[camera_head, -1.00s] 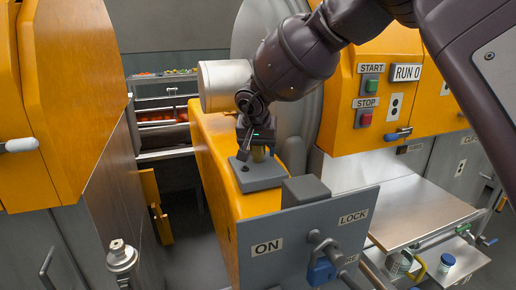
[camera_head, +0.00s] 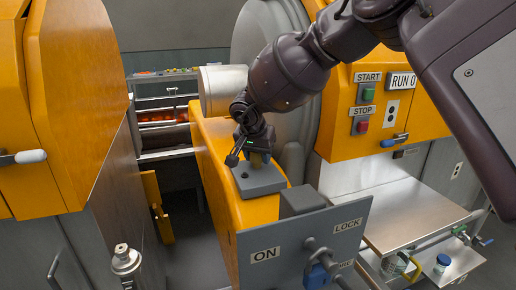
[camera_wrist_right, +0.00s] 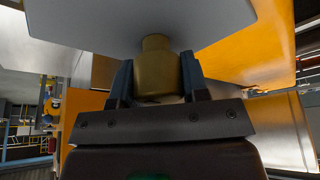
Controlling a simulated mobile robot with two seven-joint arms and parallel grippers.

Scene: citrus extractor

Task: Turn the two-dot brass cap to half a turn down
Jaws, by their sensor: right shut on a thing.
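A brass cap (camera_wrist_right: 157,70) sits between the two dark fingers of my right gripper (camera_wrist_right: 158,84) in the right wrist view, with a pale grey plate (camera_wrist_right: 130,22) directly beyond it. The gripper is shut on the cap. In the head view my right gripper (camera_head: 256,151) points down at a small grey block (camera_head: 258,181) on top of the yellow housing (camera_head: 214,160). Only a sliver of brass shows there between the fingers. No dots on the cap can be made out. My left gripper is in neither view.
A grey panel marked ON and LOCK (camera_head: 300,240) with a blue padlock (camera_head: 319,273) stands in front of the housing. A steel shelf (camera_head: 415,212) is at right. A metal knob on a post (camera_head: 124,259) stands lower left.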

